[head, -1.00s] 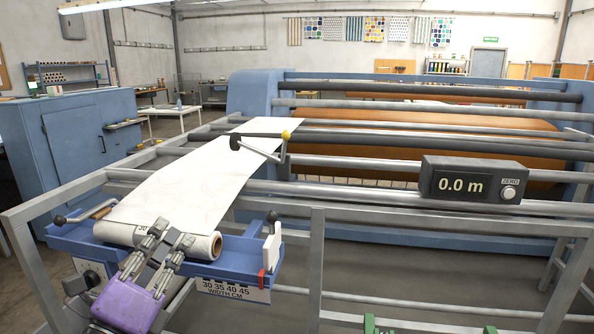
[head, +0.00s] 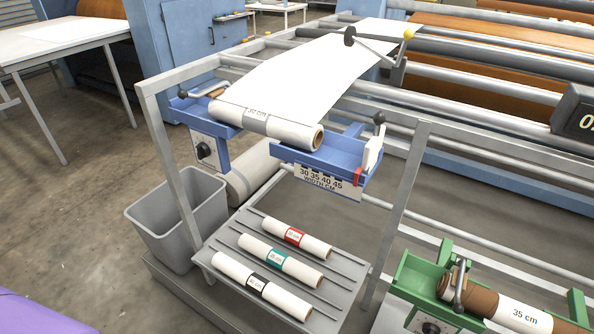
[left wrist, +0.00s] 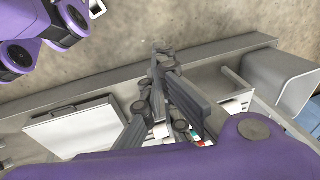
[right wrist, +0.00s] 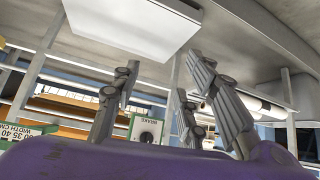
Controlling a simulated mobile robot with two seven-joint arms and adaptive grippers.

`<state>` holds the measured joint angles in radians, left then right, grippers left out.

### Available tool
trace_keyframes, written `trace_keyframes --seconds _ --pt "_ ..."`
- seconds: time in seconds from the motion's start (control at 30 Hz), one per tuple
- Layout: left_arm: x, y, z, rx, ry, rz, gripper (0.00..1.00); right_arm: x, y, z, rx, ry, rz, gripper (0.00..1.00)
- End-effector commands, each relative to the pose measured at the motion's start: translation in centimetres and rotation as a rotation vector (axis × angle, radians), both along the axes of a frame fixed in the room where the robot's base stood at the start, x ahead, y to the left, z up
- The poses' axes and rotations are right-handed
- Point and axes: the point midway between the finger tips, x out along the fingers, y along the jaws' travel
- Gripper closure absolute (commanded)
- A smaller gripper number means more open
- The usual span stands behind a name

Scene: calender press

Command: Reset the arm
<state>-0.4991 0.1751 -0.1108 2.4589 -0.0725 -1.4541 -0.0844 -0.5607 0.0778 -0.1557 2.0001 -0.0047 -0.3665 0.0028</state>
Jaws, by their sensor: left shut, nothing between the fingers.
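My left gripper (left wrist: 160,52) shows in the left wrist view with its fingertips together and nothing between them. It points over the concrete floor beside a grey frame rail. In the head view only a purple piece of my arm (head: 40,312) shows at the bottom left corner, clear of the machine. My right gripper (right wrist: 160,78) shows in the right wrist view with its fingers spread apart and empty. The roll marked 30 cm (head: 268,124) lies in the blue cradle (head: 325,160), its white sheet (head: 315,72) running up to the rollers.
A grey shelf (head: 300,308) holds several rolls, with a grey bin (head: 172,222) to its left. A green cradle (head: 412,272) with a 35 cm roll (head: 520,316) is at the lower right. A white table (head: 62,36) stands at the left. The floor at left is free.

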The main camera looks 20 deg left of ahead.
Motion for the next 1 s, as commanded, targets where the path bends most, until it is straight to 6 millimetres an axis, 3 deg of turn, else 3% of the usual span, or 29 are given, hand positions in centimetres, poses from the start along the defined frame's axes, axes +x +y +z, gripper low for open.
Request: trace_keyframes --seconds 0.23,0.53,0.7,0.9,1.0 --pt "-7.2 -3.2 -0.2 -0.113 0.180 0.173 1.00 -0.5 -0.1 -0.1 -0.001 0.008 -0.002 0.60" --pt "-1.9 -3.9 -3.1 -0.152 -0.055 0.131 1.00 -0.5 0.1 1.3 0.006 0.009 -0.006 0.60" --pt "1.3 -4.8 -4.4 -0.184 -0.222 0.110 1.00 0.6 0.6 2.7 0.014 -0.011 -0.001 0.60" --pt "5.2 -6.1 -4.9 -0.230 -0.470 0.084 1.00 1.9 1.2 4.8 0.024 -0.042 0.013 0.60" --pt "6.2 -6.6 -4.8 -0.245 -0.554 0.075 1.00 1.9 1.2 4.9 0.024 -0.040 0.016 0.60"
